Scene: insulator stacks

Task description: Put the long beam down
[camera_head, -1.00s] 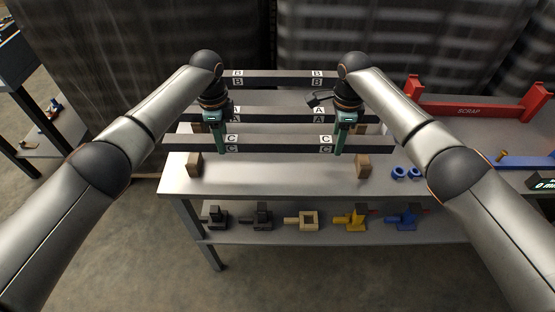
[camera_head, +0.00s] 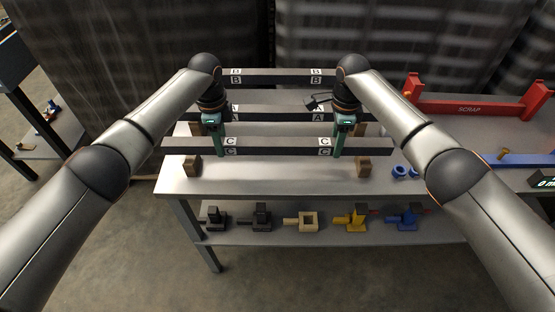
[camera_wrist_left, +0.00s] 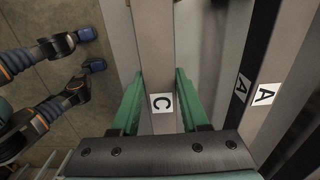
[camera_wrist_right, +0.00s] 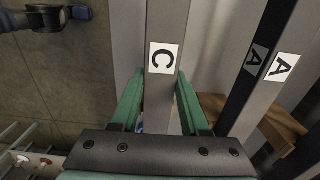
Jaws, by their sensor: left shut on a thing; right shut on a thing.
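The long dark beam marked C (camera_head: 275,147) lies level across the head view, nearest me of the beams. My left gripper (camera_head: 220,148) is shut on it near its left C label, and my right gripper (camera_head: 338,148) near its right C label. In the left wrist view the beam (camera_wrist_left: 155,50) runs between the green fingers; the right wrist view shows the same beam (camera_wrist_right: 168,25). A brown wooden block (camera_head: 195,171) shows under its left part, another block (camera_head: 363,168) under its right part. I cannot tell whether the beam touches them.
Behind it are beam A (camera_head: 275,115) and beam B (camera_head: 275,79). The grey table (camera_head: 280,182) is clear in front. Blue rings (camera_head: 399,172) lie right of the right block. A red SCRAP rack (camera_head: 470,108) stands at the right. Several fittings sit on the lower shelf (camera_head: 330,235).

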